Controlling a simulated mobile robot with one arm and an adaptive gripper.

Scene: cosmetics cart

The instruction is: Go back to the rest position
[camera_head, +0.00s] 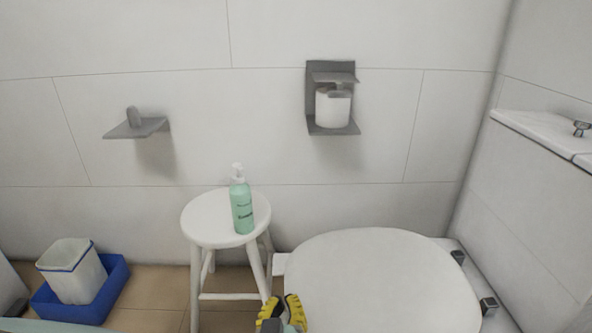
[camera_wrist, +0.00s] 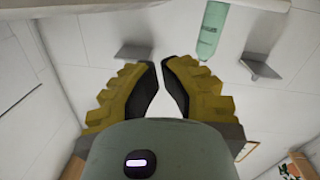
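My gripper (camera_head: 283,302) is at the bottom edge of the head view, in front of the stool and beside the toilet lid. Its two yellow fingers with dark pads also show in the wrist view (camera_wrist: 160,68). They stand a little apart, with nothing between them. A green pump bottle (camera_head: 241,206) with a white top stands upright on the white round stool (camera_head: 203,228). The bottle also shows at the top of the wrist view (camera_wrist: 213,32), apart from the fingers.
The closed white toilet lid (camera_head: 385,285) fills the lower right. A paper holder (camera_head: 332,104) and a small grey shelf (camera_head: 134,129) are on the wall. A white bin (camera_head: 75,275) stands in a blue tray (camera_head: 102,305) at the left. Floor shows between tray and stool.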

